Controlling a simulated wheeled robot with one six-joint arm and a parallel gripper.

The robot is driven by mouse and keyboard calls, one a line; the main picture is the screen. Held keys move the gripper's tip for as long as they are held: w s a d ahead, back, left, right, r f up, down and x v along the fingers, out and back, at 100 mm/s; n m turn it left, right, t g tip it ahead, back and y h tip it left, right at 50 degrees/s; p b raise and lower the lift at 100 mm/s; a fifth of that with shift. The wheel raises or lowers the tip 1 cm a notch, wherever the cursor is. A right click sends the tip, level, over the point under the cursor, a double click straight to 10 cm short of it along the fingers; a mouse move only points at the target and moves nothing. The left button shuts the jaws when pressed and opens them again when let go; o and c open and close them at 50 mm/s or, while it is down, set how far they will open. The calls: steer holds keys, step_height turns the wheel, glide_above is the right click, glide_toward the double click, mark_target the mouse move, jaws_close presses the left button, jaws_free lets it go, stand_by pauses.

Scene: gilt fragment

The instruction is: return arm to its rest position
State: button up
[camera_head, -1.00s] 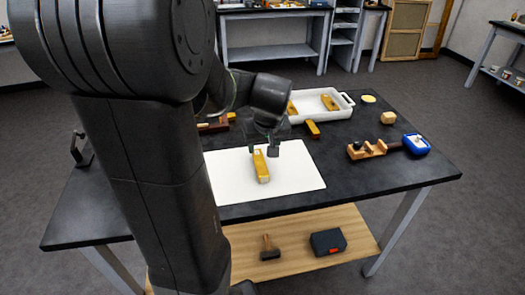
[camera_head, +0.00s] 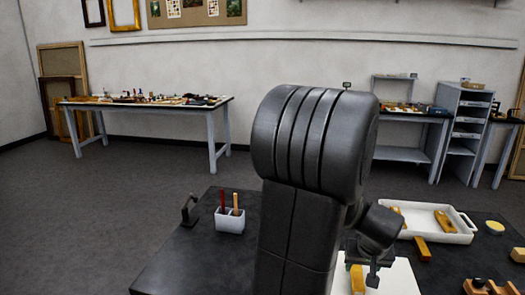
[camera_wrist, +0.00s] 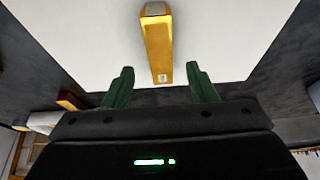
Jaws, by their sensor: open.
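My gripper (camera_wrist: 160,92) is open, with its two green fingers apart and nothing between them in the wrist view. A gilt fragment (camera_wrist: 158,45), a long golden bar with a pale label at its end, lies on the white sheet (camera_wrist: 225,30) just beyond the fingertips. In the head view my gripper (camera_head: 373,276) hangs over the table beside the same gilt fragment (camera_head: 357,281). The white sheet (camera_head: 400,280) is partly cut off by the frame's lower edge. My arm hides the middle of the table.
A white tray (camera_head: 462,237) with golden pieces stands right of my arm, a golden block (camera_head: 422,248) before it. A white cup with tools (camera_head: 230,221) and a black clamp-like object (camera_head: 190,210) stand left. Side tables (camera_head: 150,104) line the wall; floor between is clear.

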mark_target(357, 276)
steer(key=x, duration=0.6)
steer(key=shift+r, duration=0.25)
steer(key=shift+r, duration=0.1)
